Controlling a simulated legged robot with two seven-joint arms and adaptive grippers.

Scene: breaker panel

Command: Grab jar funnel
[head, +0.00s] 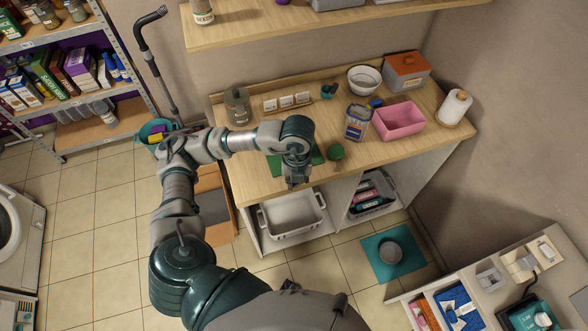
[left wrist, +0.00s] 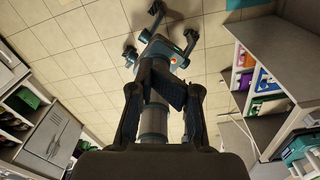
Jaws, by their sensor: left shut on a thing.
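My left gripper (head: 297,180) points down at the front edge of the wooden counter (head: 245,178), in front of a green mat (head: 278,165). In the left wrist view, its two fingers (left wrist: 163,105) are shut on a dark thing (left wrist: 174,88), too dark to identify as the jar funnel. A small round green item (head: 335,152) stands on the counter just right of the gripper, apart from it; I cannot tell whether it is a funnel. My right gripper is not in view.
A glass jar (head: 238,106), a labelled rack (head: 287,102), a blue-labelled container (head: 357,122), a pink bin (head: 399,120), a white bowl (head: 364,80) and a paper roll (head: 455,107) stand on the counter. Below are a white tub (head: 292,217) and a basket (head: 372,195).

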